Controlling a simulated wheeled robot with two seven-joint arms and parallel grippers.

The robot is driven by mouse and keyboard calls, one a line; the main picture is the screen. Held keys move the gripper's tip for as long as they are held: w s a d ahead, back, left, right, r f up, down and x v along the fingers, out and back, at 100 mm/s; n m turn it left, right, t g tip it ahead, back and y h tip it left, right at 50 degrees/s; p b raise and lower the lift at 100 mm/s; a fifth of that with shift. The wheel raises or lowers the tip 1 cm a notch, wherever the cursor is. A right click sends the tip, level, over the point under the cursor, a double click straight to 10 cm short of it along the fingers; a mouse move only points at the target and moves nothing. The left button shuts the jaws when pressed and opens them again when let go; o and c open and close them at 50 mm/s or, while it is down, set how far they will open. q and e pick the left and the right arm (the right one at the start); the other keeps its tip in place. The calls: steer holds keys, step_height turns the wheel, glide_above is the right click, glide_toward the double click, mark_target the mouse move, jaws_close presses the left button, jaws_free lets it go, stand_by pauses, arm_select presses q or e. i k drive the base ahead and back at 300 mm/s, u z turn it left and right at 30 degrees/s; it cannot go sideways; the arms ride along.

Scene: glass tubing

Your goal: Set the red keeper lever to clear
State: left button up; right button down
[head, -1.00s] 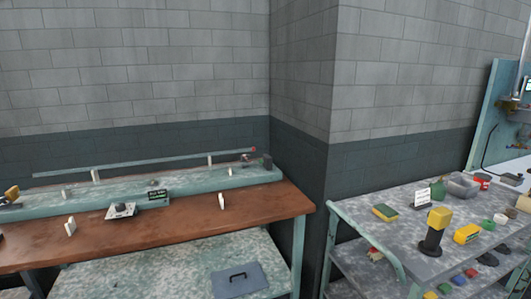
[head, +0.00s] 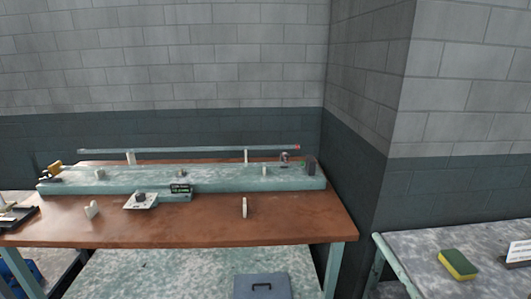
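A red keeper lever cannot be made out for certain. A small fitting (head: 284,158) stands near the right end of the pale green bench bed (head: 230,184), beside a dark block (head: 310,166). It is too small to tell any lever or its setting. A long thin tube (head: 190,150) runs level above the bed on upright supports, and its right end has a red tip (head: 298,147). Neither of my grippers is in view.
The bed stands on a brown bench top (head: 180,222). A small control box (head: 141,201), a dark display (head: 181,188) and white pieces (head: 92,209) sit along its front. A blue box (head: 262,286) lies below. A wall corner separates another table with a sponge (head: 458,264).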

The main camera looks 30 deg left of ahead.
mark_target(286, 155)
steer(key=u, duration=0.95)
steer(key=i, duration=0.85)
steer(key=u, duration=0.95)
